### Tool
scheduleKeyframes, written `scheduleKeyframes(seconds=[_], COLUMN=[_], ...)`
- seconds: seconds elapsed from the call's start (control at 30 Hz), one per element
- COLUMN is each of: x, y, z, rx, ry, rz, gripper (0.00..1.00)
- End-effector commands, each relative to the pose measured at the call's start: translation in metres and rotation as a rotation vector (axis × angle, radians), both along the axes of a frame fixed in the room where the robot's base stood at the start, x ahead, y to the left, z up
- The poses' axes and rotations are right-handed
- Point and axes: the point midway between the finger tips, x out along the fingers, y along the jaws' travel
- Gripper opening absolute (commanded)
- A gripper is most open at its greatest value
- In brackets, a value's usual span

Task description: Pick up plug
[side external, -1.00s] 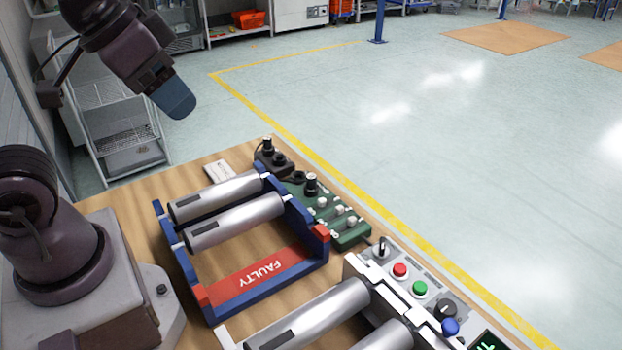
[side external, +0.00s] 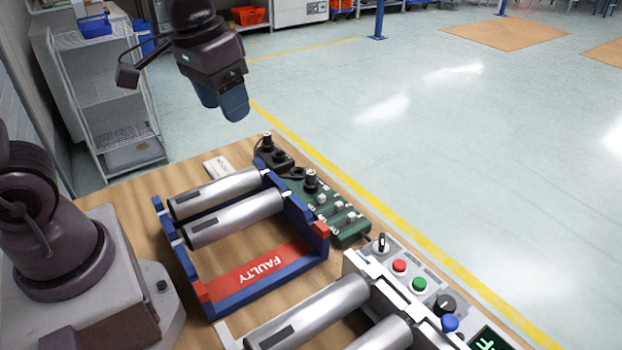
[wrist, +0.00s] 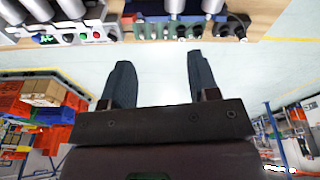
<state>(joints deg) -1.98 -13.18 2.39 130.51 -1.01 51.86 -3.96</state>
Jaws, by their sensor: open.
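A black plug-like piece (side external: 267,142) stands on a small black box at the far table corner, with a black cable beside it. A second black plug-like piece (side external: 311,180) stands upright on the green board (side external: 349,236); I cannot tell which is the task's plug. In the wrist view the black box (wrist: 237,27) and the green board (wrist: 150,30) show at the top edge. My gripper (side external: 222,112) hangs above and beyond the table's far left side, apart from both pieces. In the wrist view my gripper (wrist: 160,62) has its fingers spread, with nothing between them.
A blue rack with a red FAULTY label (side external: 262,268) holds silver cylinders (side external: 235,217) beside the green board. A control panel with buttons (side external: 420,285) and more cylinders stand at the front right. A wire shelf (side external: 115,115) stands behind the table. Air above the table is clear.

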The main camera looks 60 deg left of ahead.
Motion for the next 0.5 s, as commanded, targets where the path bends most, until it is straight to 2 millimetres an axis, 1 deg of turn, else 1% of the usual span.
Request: scheduleKeyframes(seconds=[0.03,0.17,0.3,0.5], x=[0.017,0.057,0.099,0.149], y=[0.005,0.017,0.033,0.055], z=[-0.010,-0.035,-0.071,-0.123], rx=[-0.012,-0.036,-0.048,-0.049], ry=[0.044,0.122,0.192,0.243], rz=[0.052,0.214,0.422,0.742], gripper=[0.55,0.55,0.55,0.55])
